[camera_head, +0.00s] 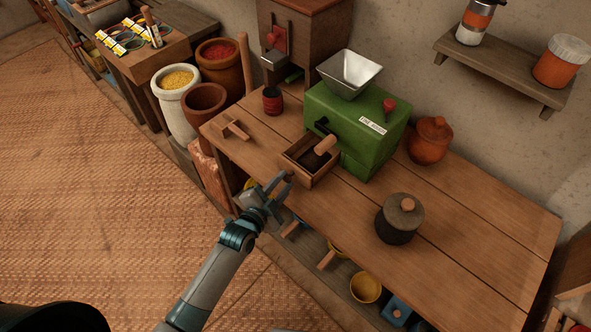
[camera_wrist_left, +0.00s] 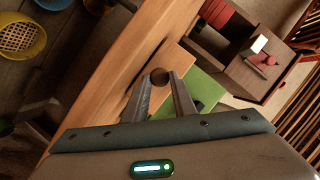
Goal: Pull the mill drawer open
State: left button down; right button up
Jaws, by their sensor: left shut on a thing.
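The green mill (camera_head: 345,125) stands on the wooden table, with a metal hopper (camera_head: 349,73) on top and a crank with a wooden grip (camera_head: 325,145) at its front. Its wooden drawer (camera_head: 311,176) sticks out of the front, and its open top shows a dark inside. My left gripper (camera_head: 286,181) is at the drawer's front. In the left wrist view its fingers (camera_wrist_left: 160,88) are shut on a round dark knob (camera_wrist_left: 160,76). The mill's green side (camera_wrist_left: 205,90) shows behind the fingers. The right gripper is not in view.
A small wooden piece (camera_head: 237,128) and a red-black tin (camera_head: 272,100) stand left of the mill. A dark lidded pot (camera_head: 399,220) and a clay jar (camera_head: 429,141) are to the right. The table's front right is clear. Yellow bowls (camera_head: 366,288) sit on the lower shelf.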

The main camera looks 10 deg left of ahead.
pick_arm(q)
jog(key=shift+s+a, duration=0.65)
jog(key=shift+s, duration=0.35)
jog(key=shift+s+a, duration=0.15)
jog(key=c, duration=1.5)
grip_release()
jog(key=shift+o, duration=0.2)
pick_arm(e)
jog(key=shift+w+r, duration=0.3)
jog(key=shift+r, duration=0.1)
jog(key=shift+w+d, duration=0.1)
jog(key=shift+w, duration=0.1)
pick_arm(q)
jog(key=shift+s+a, duration=0.15)
jog(key=shift+s, duration=0.25)
jog(key=b+v, duration=0.3)
jog(key=v, duration=1.3)
jog(key=shift+s+r, duration=0.2)
jog(key=shift+s, duration=0.05)
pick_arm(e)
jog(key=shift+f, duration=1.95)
